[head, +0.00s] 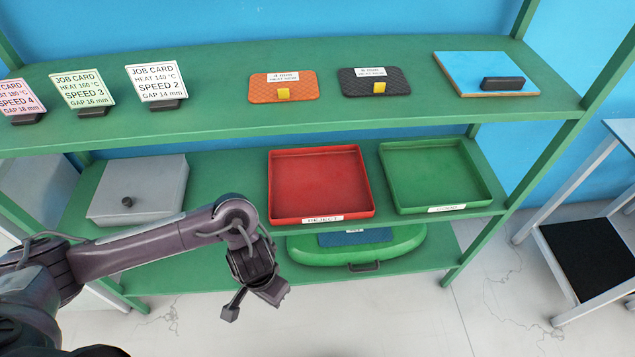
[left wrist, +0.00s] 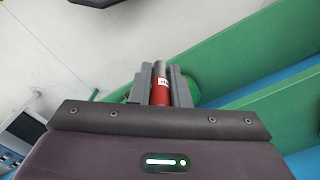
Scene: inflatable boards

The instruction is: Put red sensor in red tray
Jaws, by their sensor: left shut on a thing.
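The red tray (head: 318,203), labelled REJECT, sits on the middle green shelf and looks empty. My left gripper (head: 252,302) is in front of the shelf, below and to the left of the red tray, apart from it. In the left wrist view, my left gripper (left wrist: 161,88) is shut on the red sensor (left wrist: 160,92), a red cylinder with a grey end and a small white label. The sensor cannot be made out in the head view. My right gripper is not in view.
A green tray (head: 436,204) stands right of the red one, and a grey lidded box (head: 138,190) stands left. A green inflatable board (head: 400,258) lies below.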

